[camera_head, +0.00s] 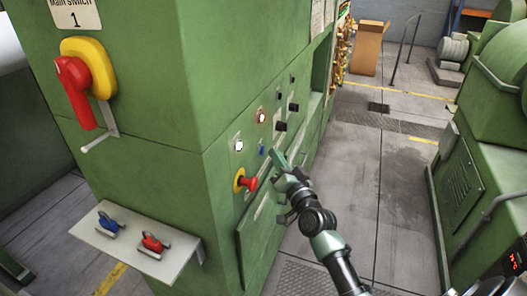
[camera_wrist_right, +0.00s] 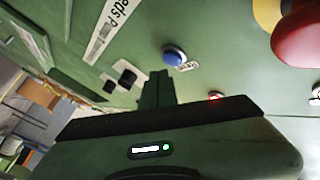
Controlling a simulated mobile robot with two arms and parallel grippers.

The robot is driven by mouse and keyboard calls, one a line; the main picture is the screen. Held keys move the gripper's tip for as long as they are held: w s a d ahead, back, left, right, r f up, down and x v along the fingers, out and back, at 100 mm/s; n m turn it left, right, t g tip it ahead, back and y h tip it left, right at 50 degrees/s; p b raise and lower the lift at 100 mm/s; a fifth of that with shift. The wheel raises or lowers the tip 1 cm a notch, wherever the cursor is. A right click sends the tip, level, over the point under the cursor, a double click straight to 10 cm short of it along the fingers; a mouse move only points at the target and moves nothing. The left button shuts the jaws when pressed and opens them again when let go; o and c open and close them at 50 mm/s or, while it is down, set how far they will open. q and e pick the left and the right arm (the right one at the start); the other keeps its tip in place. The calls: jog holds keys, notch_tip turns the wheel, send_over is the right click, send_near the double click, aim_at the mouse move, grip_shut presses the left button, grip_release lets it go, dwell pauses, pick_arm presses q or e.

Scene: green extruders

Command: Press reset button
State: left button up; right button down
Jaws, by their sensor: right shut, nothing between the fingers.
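In the right wrist view the blue button (camera_wrist_right: 174,54) is large and unobstructed, just beyond the fingertips. My right gripper (camera_head: 277,158) is shut and empty, its tips close to the panel just right of the blue button. It also shows in the wrist view (camera_wrist_right: 157,88). A gap seems to remain; contact is not visible. My left gripper is not in view.
A red emergency stop (camera_head: 248,183) on a yellow base sits below the blue button. A white lamp (camera_head: 239,146), a lit red lamp (camera_head: 261,117) and black knobs (camera_head: 281,126) are nearby. A shelf (camera_head: 120,240) with padlocks juts out at left.

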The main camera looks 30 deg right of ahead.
jog(key=shift+w, duration=0.1)
jog(key=shift+w+a, duration=0.25)
jog(key=shift+a, duration=0.05)
jog(key=shift+w+a, duration=0.25)
dwell(1.1)
jog(key=shift+s+d, duration=0.5)
jog(key=shift+s, duration=0.1)
jog(key=shift+s+d, duration=1.65)
jog(key=shift+s, duration=0.25)
